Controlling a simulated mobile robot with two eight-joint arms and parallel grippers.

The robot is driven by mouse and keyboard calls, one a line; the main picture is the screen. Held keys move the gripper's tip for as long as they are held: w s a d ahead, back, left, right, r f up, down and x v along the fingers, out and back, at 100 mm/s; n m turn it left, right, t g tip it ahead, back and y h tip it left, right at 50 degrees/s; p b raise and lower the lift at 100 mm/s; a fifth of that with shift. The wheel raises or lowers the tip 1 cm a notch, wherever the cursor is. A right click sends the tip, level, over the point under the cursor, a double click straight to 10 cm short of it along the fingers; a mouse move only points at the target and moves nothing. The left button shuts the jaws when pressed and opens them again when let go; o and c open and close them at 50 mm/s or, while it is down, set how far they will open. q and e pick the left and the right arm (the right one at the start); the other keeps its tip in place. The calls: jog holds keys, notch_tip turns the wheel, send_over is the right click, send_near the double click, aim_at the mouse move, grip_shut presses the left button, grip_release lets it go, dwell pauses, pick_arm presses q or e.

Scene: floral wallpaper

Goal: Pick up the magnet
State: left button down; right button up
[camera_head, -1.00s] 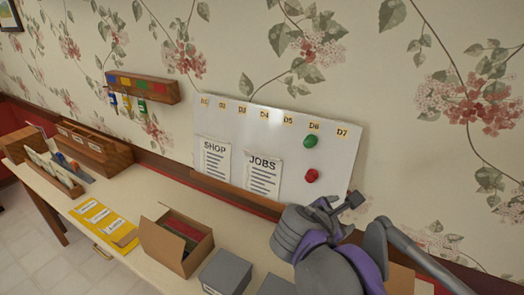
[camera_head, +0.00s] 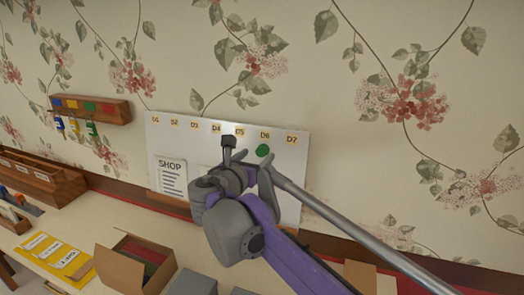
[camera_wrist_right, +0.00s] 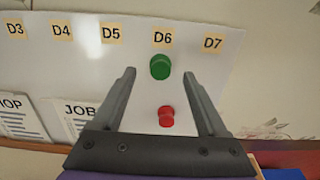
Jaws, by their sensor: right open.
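A green round magnet (camera_head: 263,150) is on the whiteboard (camera_head: 290,190) below the D6 label. It also shows in the right wrist view (camera_wrist_right: 160,67), just beyond and between the fingertips. A red magnet (camera_wrist_right: 166,116) is below it on the board, between the fingers in that view. In the head view my right arm hides the red magnet. My right gripper (camera_wrist_right: 158,84) is open and empty, facing the board. My left gripper is not in view.
SHOP paper (camera_head: 171,177) is on the board's left, with the JOBS paper (camera_wrist_right: 82,115) beside it. A key rack (camera_head: 90,108) hangs on the wall to the left. An open cardboard box (camera_head: 137,262), yellow folder (camera_head: 55,258) and wooden organizer (camera_head: 45,183) stand on the table.

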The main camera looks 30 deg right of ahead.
aim_at(260, 152)
jog(key=x, duration=0.3)
jog(key=shift+w+d, duration=0.25)
jog(key=shift+d, duration=0.1)
jog(key=shift+a+r, duration=0.1)
grip_shut()
